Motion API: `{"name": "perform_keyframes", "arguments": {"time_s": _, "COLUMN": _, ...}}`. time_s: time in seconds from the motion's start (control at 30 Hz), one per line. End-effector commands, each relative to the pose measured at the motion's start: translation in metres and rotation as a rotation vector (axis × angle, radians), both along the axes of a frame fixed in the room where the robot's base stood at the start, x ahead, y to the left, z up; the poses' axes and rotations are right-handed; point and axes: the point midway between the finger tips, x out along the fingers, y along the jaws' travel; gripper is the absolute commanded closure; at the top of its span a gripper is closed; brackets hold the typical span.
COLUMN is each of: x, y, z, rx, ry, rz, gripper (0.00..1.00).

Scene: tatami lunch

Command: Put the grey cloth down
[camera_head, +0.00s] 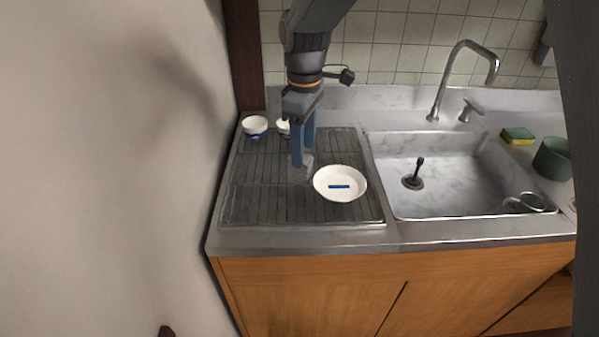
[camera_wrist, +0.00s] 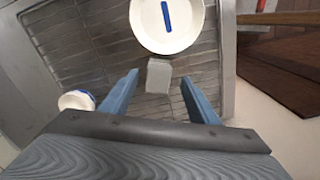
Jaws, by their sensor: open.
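The grey cloth (camera_head: 299,175) is a small folded-looking piece on the dark ribbed drying rack (camera_head: 262,205), just left of a white dish. In the wrist view the cloth (camera_wrist: 158,76) shows as a light grey block close to the dish rim; whether they touch is unclear. My gripper (camera_head: 303,158) points down over the cloth, its blue fingers apart. In the wrist view the open fingertips (camera_wrist: 161,82) are on either side of the cloth, with gaps visible. The fingers partly hide the cloth in the head view.
The white dish (camera_head: 341,171) has a blue bar-shaped mark or item in it. Two small white-and-blue cups (camera_head: 255,126) stand at the rack's back left. The sink (camera_head: 450,165) lies right, with a faucet (camera_head: 445,85), sponge (camera_head: 517,136) and green container (camera_head: 553,159). The rack's front left is clear.

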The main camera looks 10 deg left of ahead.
Motion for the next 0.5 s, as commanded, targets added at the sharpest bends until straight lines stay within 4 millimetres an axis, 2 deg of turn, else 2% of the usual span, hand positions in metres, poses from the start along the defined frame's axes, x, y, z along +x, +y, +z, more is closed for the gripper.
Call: {"name": "perform_keyframes", "arguments": {"time_s": 0.5, "x": 0.002, "y": 0.009, "z": -0.055, "rx": -0.003, "ry": 0.003, "rz": -0.002, "gripper": 0.45}}
